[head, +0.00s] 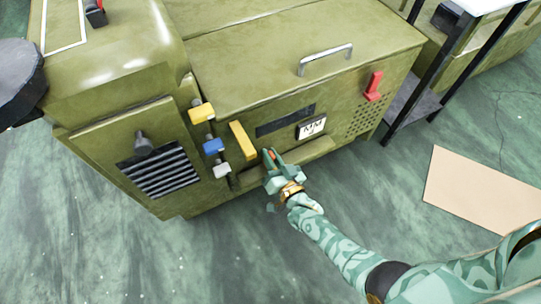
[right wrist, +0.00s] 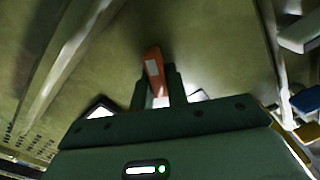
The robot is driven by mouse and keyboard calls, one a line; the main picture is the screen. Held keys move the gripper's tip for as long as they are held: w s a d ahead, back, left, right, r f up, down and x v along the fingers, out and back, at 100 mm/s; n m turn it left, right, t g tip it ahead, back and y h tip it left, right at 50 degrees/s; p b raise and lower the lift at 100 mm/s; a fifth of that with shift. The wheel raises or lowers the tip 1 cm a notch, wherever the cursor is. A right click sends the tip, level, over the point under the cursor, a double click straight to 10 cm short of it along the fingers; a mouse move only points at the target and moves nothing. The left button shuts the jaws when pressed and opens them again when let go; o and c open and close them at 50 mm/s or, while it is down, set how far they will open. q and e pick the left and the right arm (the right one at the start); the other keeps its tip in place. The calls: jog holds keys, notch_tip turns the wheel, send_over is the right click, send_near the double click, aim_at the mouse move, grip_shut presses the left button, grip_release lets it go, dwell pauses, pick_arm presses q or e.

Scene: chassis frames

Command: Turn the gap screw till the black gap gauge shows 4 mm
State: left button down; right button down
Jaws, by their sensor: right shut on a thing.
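My right gripper (head: 270,160) is at the front of the olive machine (head: 230,70), low and just right of a yellow bar (head: 243,141). It is shut on a narrow orange-red piece, which shows between the fingers in the right wrist view (right wrist: 155,75) with a pale patch on it. I cannot tell whether this piece is the gap screw. A long black strip (head: 285,120) is set in the front panel above the gripper. I cannot tell whether it is the gap gauge, and no reading is legible. My left gripper is not in view.
Yellow (head: 202,112), blue (head: 213,147) and white (head: 222,170) blocks stick out at the machine's corner, left of the gripper. A white label (head: 311,128) and a red lever (head: 373,87) are to the right. A tan board (head: 482,190) lies on the floor.

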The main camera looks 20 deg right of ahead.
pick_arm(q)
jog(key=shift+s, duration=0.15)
pick_arm(e)
jog(key=shift+s+f, duration=0.1)
jog(key=shift+f, duration=0.05)
jog(key=c, duration=1.4)
grip_release()
